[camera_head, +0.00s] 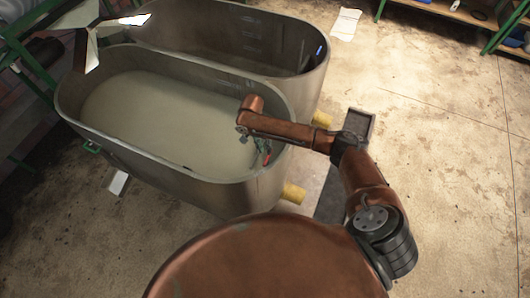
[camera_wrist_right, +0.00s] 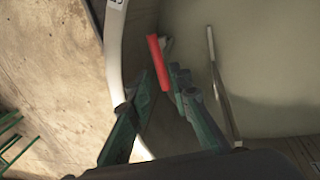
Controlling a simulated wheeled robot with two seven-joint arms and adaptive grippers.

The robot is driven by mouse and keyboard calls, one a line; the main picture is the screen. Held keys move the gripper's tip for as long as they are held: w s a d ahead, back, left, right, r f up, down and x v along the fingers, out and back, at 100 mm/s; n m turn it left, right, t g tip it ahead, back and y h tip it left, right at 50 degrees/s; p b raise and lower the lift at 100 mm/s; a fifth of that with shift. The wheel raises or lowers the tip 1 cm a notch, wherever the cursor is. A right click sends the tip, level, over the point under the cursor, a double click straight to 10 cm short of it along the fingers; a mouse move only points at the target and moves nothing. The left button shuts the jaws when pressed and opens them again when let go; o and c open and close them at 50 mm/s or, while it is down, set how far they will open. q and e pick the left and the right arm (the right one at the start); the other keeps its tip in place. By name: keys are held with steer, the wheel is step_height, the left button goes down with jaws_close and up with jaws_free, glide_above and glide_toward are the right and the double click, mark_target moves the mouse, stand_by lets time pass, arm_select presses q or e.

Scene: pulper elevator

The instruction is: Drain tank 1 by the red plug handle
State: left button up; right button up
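The near grey oval tank (camera_head: 170,180) holds pale, cloudy liquid. My right arm reaches over its right end. My right gripper (camera_head: 264,152) is low inside the wall there, small and partly hidden by the arm. In the right wrist view, the red plug handle (camera_wrist_right: 158,62) stands beside the tank's inner wall. The dark green fingers of my right gripper (camera_wrist_right: 162,78) are apart, with the handle's lower part between or just beyond their tips. I cannot tell whether either finger touches it. The plug below the handle is hidden. My left gripper is not in view.
A second tank (camera_head: 235,22) stands directly behind the near one. Yellow outlets (camera_head: 293,193) stick out at the tanks' right ends. In the wrist view, a thin metal bar (camera_wrist_right: 222,85) stands right of the fingers. The concrete floor (camera_head: 440,130) at right is mostly clear.

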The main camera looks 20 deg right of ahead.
mark_target(268, 157)
steer(key=f, duration=0.4)
steer(key=d+f+b, duration=0.1)
steer(key=shift+s+f, duration=0.4)
steer(key=shift+c, duration=0.3)
jaws_close()
